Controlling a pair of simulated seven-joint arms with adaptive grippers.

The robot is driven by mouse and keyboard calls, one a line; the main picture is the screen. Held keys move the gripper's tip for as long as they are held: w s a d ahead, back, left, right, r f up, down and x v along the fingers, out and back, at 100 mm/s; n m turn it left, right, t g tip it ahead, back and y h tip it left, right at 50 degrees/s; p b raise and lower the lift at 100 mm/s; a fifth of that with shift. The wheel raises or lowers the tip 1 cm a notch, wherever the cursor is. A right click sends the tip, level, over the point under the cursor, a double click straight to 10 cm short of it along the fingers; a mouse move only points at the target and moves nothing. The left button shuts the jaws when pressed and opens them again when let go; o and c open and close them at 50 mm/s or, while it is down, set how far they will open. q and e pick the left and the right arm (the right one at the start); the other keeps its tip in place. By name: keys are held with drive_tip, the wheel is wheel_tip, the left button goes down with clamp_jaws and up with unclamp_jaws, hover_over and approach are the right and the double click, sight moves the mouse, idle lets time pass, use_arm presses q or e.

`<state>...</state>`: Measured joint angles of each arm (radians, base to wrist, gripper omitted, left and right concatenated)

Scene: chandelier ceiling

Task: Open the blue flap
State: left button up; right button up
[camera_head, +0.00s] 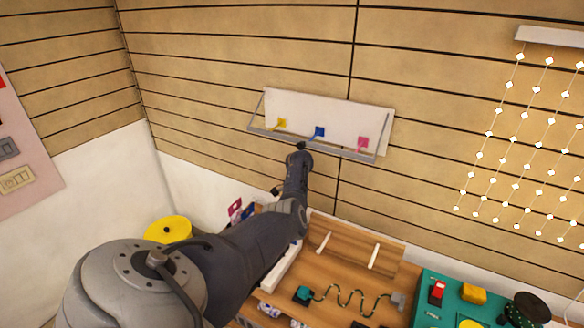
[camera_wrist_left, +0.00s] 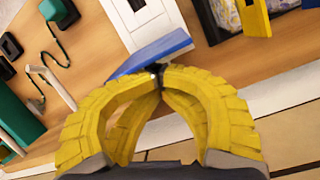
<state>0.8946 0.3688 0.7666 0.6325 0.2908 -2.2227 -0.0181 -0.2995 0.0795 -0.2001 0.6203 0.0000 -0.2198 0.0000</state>
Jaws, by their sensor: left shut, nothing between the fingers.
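A white panel (camera_head: 330,110) on the slatted wall carries small yellow, blue and pink pieces above a grey rail. A flat blue piece (camera_wrist_left: 150,52), seemingly the flap, lies right at the fingertips. I cannot tell whether they touch. My right gripper is not in view.
Below is a wooden desk (camera_head: 335,268) with a wire track (camera_head: 345,297). A green board (camera_head: 450,300) stands to its right. Strings of lights (camera_head: 505,130) hang at the far right.

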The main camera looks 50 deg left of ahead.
use_arm(q)
drive_tip(key=o, duration=0.6)
drive_tip(key=shift+s+d+f, duration=0.2)
drive_tip(key=shift+d+f, duration=0.1)
drive_tip(key=shift+f, duration=0.15)
drive_tip(key=shift+o, duration=1.3)
drive_tip(key=shift+w, duration=0.15)
drive_tip(key=v, duration=0.7)
drive_tip(key=shift+r, duration=0.4)
drive_tip(key=shift+a, duration=0.2)
